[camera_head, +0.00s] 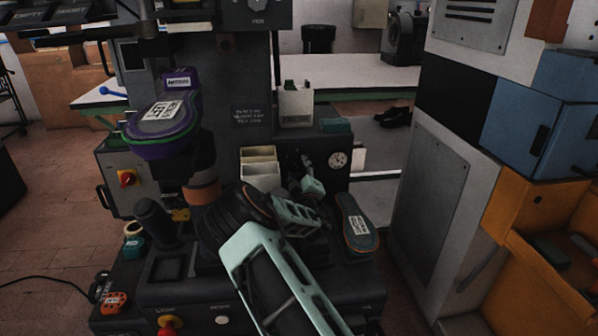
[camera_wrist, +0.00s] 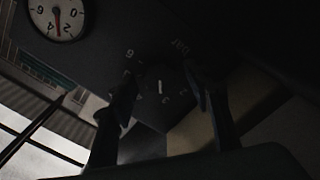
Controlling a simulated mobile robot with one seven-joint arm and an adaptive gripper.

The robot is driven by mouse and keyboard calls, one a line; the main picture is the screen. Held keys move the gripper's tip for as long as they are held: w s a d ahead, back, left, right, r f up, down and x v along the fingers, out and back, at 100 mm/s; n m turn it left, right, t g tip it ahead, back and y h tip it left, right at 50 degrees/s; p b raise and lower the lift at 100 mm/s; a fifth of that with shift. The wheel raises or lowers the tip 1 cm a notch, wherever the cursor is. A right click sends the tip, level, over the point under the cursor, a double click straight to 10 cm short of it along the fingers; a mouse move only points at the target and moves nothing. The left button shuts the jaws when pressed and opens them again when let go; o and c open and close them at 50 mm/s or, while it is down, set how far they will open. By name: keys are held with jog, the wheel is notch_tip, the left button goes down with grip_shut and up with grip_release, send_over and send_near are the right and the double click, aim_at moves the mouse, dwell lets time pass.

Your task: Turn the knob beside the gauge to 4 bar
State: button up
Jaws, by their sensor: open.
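The round white gauge (camera_head: 338,159) sits on the dark panel right of the cream bins; it also shows at the top left of the wrist view (camera_wrist: 57,17), with a red needle whose exact reading I cannot tell. The dark knob (camera_wrist: 160,88) lies in shadow, with a small pale pointer mark and pale numbers around it, including a 6 and the word bar. In the head view my arm hides the knob. My gripper (camera_head: 308,186) is in front of the panel, left of the gauge. Its open fingers (camera_wrist: 160,76) lie either side of the knob; contact is unclear.
Cream bins (camera_head: 258,166) stand close left of my gripper. A shoe sole with a label (camera_head: 357,226) is just right of it. A purple shoe form (camera_head: 165,118) is at the left. A grey cabinet (camera_head: 432,190) bounds the right side.

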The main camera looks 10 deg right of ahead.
jog(key=c, duration=1.2)
jog(key=shift+o, duration=0.2)
jog(key=shift+m, duration=0.4)
jog(key=m+b, duration=0.2)
jog(key=shift+d+m, duration=0.1)
jog(key=shift+m, duration=0.3)
jog(key=shift+m+b, duration=1.45)
jog(key=shift+m, duration=0.65)
jog(key=o, duration=1.2)
jog(key=shift+c, duration=0.2)
